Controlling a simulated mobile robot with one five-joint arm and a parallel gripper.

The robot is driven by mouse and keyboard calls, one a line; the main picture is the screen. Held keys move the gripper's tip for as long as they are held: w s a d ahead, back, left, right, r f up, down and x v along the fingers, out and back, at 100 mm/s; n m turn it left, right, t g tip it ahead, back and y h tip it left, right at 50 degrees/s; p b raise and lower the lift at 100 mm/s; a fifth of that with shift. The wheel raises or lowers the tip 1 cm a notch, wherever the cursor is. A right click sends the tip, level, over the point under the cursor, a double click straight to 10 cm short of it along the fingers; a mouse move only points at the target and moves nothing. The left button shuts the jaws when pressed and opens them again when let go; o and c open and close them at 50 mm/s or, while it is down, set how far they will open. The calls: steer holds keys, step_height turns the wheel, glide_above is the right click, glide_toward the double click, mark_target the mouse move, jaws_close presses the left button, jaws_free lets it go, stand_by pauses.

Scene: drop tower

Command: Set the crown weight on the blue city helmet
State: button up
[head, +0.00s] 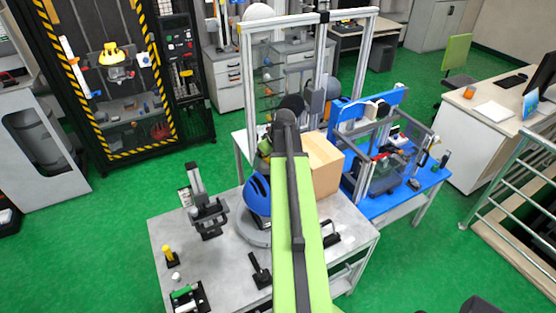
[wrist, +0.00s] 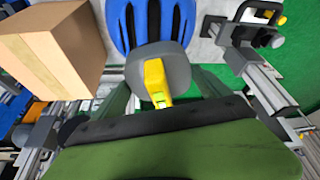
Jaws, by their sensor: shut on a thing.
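The blue city helmet (head: 257,195) sits on a grey round stand (head: 252,230) on the grey workbench, partly hidden by my green arm. In the wrist view the ribbed blue helmet (wrist: 130,25) shows at the top middle. My gripper (wrist: 163,88) is shut on a grey rounded piece with a yellow part (wrist: 148,65), which looks like the crown weight. This weight overlaps the lower edge of the helmet in the wrist view; I cannot tell whether they touch. In the head view my gripper and the weight are hidden behind my arm.
A cardboard box (head: 324,167) stands close beside the helmet; it also shows in the wrist view (wrist: 55,50). A grey clamp-like fixture (head: 206,213) stands left of the helmet. A metal frame tower (head: 248,90) rises behind. A blue table (head: 415,190) stands right.

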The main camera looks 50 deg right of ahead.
steer(key=shift+s+d+f, duration=0.1)
steer(key=shift+f, duration=0.05)
steer(key=shift+f+b, duration=0.2)
steer(key=shift+b, duration=0.2)
step_height(320, 180, down, 6)
steer(key=b, duration=0.5)
steer(key=shift+r, duration=0.2)
steer(key=shift+f+b, duration=0.55)
steer(key=shift+b, duration=0.25)
stand_by(0.5)
steer(key=o, duration=1.9)
steer(key=shift+s, duration=0.1)
steer(key=shift+r, duration=0.15)
steer(key=p+v, duration=1.6)
steer(key=v, duration=0.1)
steer(key=shift+s, duration=0.1)
